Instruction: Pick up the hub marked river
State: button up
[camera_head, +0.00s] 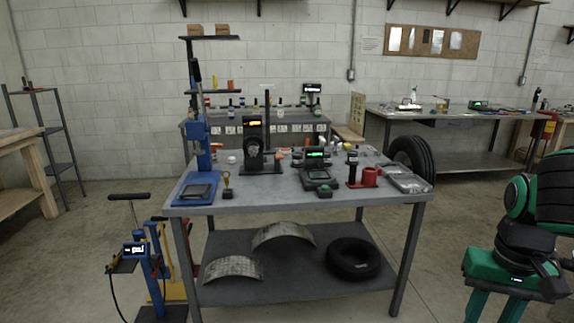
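I cannot read the word river anywhere, so I cannot tell which item is the hub marked river. Small parts stand on the grey workbench (262,203) at the centre, too small to identify surely. Among them are a black upright device with a yellow display (254,146), a dark unit with a green display (317,170) and a red cup-like part (370,177). My gripper (496,306), green and black, hangs at the lower right, apart from the workbench. Its two green fingers point down, spread apart, with nothing seen between them; the tips reach the bottom edge.
A blue press (202,145) stands on the workbench's left. Its lower shelf holds curved metal plates (284,234) and a black tyre (353,259). A blue and yellow stand (150,265) is at left front. Another bench (440,112) is behind right.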

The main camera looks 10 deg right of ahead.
aim_at(328, 163)
jog(key=i, duration=0.85)
jog(key=z, duration=0.1)
